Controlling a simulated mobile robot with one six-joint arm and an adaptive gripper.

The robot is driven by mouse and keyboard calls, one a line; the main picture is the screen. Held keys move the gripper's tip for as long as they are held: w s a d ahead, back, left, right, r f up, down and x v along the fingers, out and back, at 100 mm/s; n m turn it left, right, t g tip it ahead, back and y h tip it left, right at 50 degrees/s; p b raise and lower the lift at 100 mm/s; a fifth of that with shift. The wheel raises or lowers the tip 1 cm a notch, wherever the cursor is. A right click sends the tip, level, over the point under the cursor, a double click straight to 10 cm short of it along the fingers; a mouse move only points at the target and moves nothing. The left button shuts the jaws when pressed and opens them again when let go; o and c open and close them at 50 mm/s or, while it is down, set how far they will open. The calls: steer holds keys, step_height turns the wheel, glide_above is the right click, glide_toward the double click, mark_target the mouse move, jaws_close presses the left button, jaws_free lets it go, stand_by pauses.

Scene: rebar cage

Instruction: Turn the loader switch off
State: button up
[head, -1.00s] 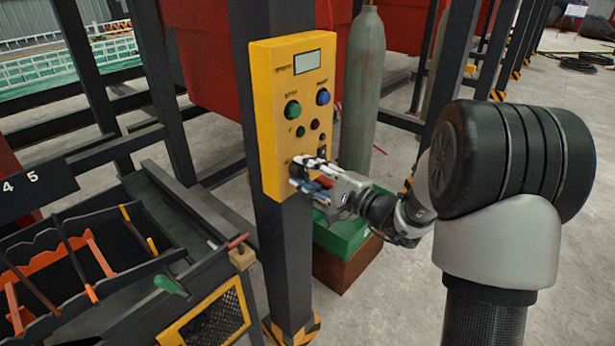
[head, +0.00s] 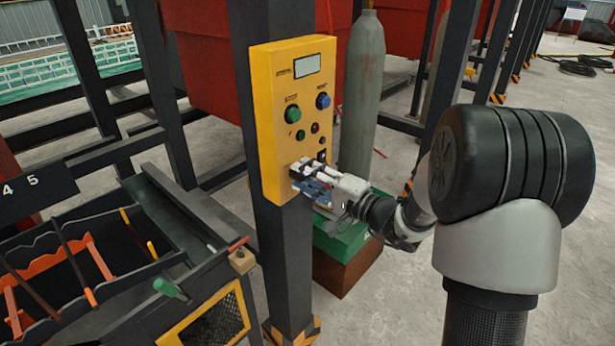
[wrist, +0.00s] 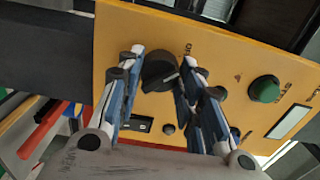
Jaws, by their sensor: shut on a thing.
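The yellow control panel (head: 265,110) is fixed to a dark post. In the wrist view a black rotary knob (wrist: 158,72), apparently the loader switch, sits on the panel (wrist: 222,70) with a pale pointer line slanting across it. My gripper (wrist: 164,62) has its blue-and-grey fingers on both sides of this knob and is shut on it. In the head view my gripper (head: 297,172) is at the panel's lower part and hides the knob. The lettering by the knob is too small to read surely.
The panel also carries a large green button (head: 293,113), a blue button (head: 323,100), small lamps and a display (head: 307,66). A grey gas cylinder (head: 361,95) stands behind it, by a green box (head: 345,240). A tool rack (head: 90,275) stands at left.

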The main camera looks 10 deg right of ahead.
steer(key=o, duration=1.1)
steer(key=v, duration=1.2)
steer(key=shift+a, duration=0.15)
